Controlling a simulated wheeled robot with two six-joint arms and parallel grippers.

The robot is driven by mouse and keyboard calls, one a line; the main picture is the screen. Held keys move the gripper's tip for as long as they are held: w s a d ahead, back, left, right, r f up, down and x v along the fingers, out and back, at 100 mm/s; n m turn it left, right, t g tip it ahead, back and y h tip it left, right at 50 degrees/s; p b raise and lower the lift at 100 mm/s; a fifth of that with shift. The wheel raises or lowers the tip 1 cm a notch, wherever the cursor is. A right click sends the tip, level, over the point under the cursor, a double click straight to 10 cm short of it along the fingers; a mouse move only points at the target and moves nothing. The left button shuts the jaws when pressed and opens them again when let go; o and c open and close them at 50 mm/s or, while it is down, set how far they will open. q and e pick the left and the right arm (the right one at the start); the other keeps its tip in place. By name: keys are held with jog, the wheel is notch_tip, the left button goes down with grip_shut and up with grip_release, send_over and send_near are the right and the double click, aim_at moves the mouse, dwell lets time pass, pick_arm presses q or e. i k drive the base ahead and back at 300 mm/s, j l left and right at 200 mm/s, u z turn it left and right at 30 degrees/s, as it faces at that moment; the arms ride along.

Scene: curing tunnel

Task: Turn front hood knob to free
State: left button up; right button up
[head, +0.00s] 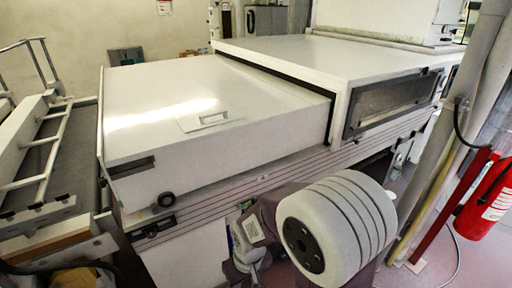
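The front hood knob (165,199) is a small round dark knob low on the front face of the white hood (150,125), close to its left corner. The hood looks shut, with its lower edge along the machine's ribbed side. The picture is too small to tell which way the knob is turned. Neither of my grippers shows in the head view, and nothing touches the knob.
A dark recessed plate (131,168) sits left of and above the knob, and a dark latch-like fitting (153,228) is just below it. A railed conveyor (60,155) runs along the left. A red extinguisher (489,205) and upright pipes stand at the right.

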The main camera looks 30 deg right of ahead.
aim_at(103, 181)
jog(key=j+z, duration=0.15)
jog(key=j, duration=0.4)
jog(key=j+z, duration=0.2)
jog(key=j, duration=0.35)
jog(key=k+j+z, duration=0.15)
jog(key=j, duration=0.4)
jog(key=i+l+z, duration=0.1)
jog(key=i, duration=0.25)
